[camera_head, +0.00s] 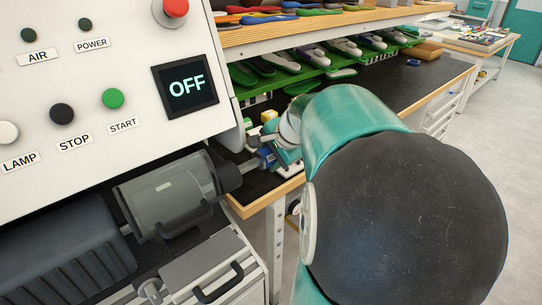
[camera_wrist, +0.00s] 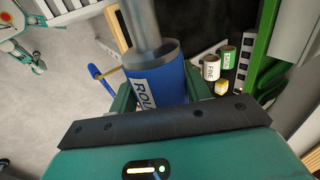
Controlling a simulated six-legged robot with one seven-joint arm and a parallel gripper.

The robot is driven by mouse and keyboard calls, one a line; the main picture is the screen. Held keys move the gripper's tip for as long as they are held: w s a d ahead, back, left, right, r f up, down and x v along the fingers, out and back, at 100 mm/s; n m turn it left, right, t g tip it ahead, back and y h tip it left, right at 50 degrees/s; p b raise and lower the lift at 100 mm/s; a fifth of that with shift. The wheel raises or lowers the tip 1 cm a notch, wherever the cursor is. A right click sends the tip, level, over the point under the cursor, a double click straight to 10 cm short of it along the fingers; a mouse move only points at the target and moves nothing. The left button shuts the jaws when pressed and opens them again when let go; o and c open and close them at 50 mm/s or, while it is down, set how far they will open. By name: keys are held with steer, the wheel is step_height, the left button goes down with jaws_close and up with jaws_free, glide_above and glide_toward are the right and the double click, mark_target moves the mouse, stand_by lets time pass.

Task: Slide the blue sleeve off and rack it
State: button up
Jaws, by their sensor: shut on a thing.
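The blue sleeve (camera_wrist: 157,84) has a white label starting "ROU" and fills the middle of the wrist view. A grey shaft (camera_wrist: 145,25) meets its dark far end; how far it reaches inside is hidden. My gripper (camera_wrist: 160,94) is shut on the sleeve, with one green finger on each side. In the head view, a little blue of the sleeve (camera_head: 267,158) shows beside my gripper (camera_head: 286,152), at the right end of the grinder's shaft. My arm hides much of this area. I cannot make out a rack for the sleeve.
The grinder's screen (camera_head: 187,88) reads OFF. A clear guard (camera_head: 168,195) stands left of my gripper. Small labelled cans (camera_wrist: 211,67) and a yellow item (camera_wrist: 221,87) sit on the dark bench behind the sleeve. Green shelves (camera_head: 310,62) hold insoles above the bench (camera_head: 405,80).

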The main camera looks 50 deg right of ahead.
steer(key=shift+d, duration=0.1)
stand_by(0.3)
steer(key=shift+s+d+r, duration=0.1)
steer(key=shift+s+d, duration=0.05)
steer(key=shift+d, duration=0.8)
steer(key=shift+d, duration=0.1)
steer(key=shift+s+d, duration=0.1)
steer(key=shift+d, duration=1)
steer(key=shift+d, duration=0.15)
steer(key=shift+s+d, duration=0.15)
steer(key=shift+d, duration=0.95)
steer(key=shift+d, duration=0.15)
steer(key=shift+s+d, duration=0.15)
steer(key=shift+d, duration=0.95)
steer(key=shift+d, duration=0.15)
